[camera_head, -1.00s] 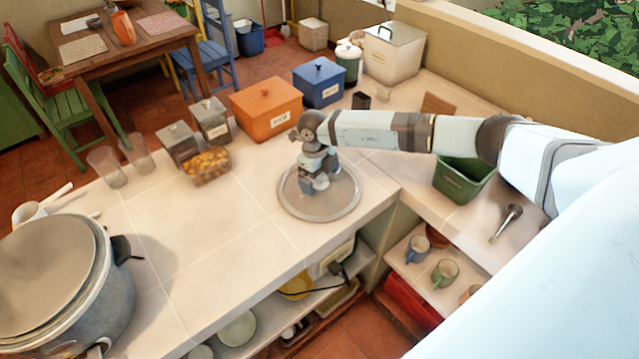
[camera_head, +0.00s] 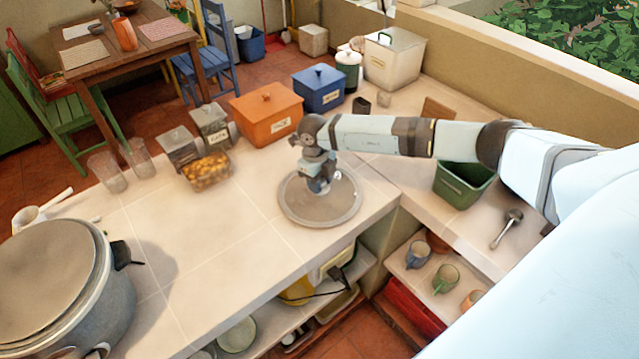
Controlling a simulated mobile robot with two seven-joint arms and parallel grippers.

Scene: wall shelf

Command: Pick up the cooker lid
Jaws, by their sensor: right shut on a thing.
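A round grey lid (camera_head: 312,210) with a pale rim lies flat near the front edge of the tiled counter. My right gripper (camera_head: 320,186) points down at its middle and is shut on the lid; the gripper hides the grip point. I see no clear gap between lid and counter. A large grey cooker (camera_head: 95,310) stands at the lower left, cut by the picture's edge, with a flat round grey top (camera_head: 45,275). My left gripper is out of view.
Behind the lid stand an orange box (camera_head: 265,115), a blue box (camera_head: 320,92), lidded canisters (camera_head: 211,128) and a food container (camera_head: 206,172). A green bin (camera_head: 462,188) and a ladle (camera_head: 507,228) are at right. The counter between cooker and lid is clear.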

